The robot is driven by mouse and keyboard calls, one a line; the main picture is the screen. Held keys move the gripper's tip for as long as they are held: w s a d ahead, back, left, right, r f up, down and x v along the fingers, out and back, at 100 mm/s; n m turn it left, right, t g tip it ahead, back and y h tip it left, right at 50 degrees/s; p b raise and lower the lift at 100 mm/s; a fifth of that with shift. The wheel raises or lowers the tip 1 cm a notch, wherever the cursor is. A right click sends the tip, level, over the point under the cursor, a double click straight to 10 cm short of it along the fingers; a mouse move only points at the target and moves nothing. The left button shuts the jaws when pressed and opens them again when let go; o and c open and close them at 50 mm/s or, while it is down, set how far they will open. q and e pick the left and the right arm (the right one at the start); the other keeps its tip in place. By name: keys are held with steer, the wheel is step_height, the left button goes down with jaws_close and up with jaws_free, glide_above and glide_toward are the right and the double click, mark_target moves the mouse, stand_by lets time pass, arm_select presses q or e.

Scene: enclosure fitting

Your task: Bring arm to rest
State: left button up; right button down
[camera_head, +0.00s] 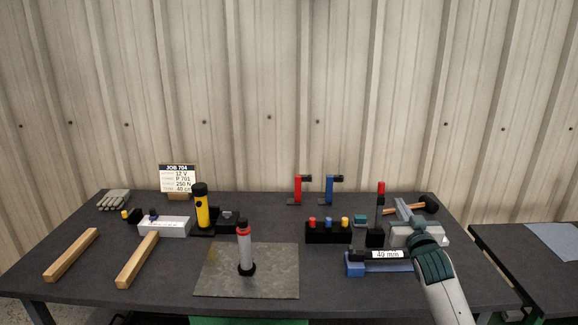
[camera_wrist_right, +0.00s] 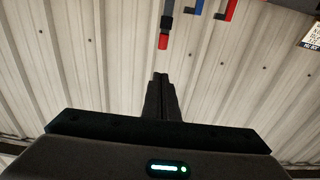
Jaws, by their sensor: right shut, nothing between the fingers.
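My right arm comes in from the lower right in the head view, over the right end of the bench. My right gripper (camera_head: 424,239) is in front of a grey fixture; its fingers do not show clearly there. In the right wrist view the right gripper (camera_wrist_right: 160,84) shows its two dark fingers close together with nothing held. The fingers point towards the corrugated wall, and the picture is turned upside down. My left gripper and left arm are not in view.
The dark bench (camera_head: 325,285) holds a 40 mm labelled black part (camera_head: 368,254) close to my right arm. A red-tipped post (camera_head: 381,188), a mallet (camera_head: 430,203) and the grey fixture (camera_head: 400,236) stand around it. A red-and-grey cylinder (camera_head: 244,248) stands on a mat (camera_head: 215,282).

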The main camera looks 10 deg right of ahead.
steer(key=s+a+f+n+g+y, duration=0.1)
steer(key=s+a+f+g, duration=0.1)
steer(key=s+a+f, duration=0.35)
steer(key=s+a+f+n+g+y, duration=0.1)
steer(key=s+a+f+g, duration=0.2)
steer(key=s+f, duration=0.55)
steer(key=s+a+f+g, duration=0.2)
steer(key=s+a+f, duration=0.25)
steer(key=f, duration=0.55)
steer(key=s+a+f+n+g+y, duration=0.1)
steer(key=s+a+f+g, duration=0.2)
steer(key=s, duration=0.7)
steer(key=s+a+f+n+g+y, duration=0.1)
steer(key=s+a+f+g, duration=0.3)
steer(key=s, duration=0.7)
steer(key=s+a+f+n, duration=0.15)
steer(key=s+a, duration=0.35)
steer(key=s, duration=0.5)
step_height(320, 180, down, 32)
steer(key=s+r+g, duration=0.1)
steer(key=s+g, duration=0.1)
steer(key=s, duration=0.1)
steer(key=s+d+f+g+b, duration=0.1)
steer(key=s+d+f, duration=0.2)
steer(key=s+f, duration=1.3)
steer(key=shift+s+f, duration=0.4)
steer(key=shift+f, duration=0.15)
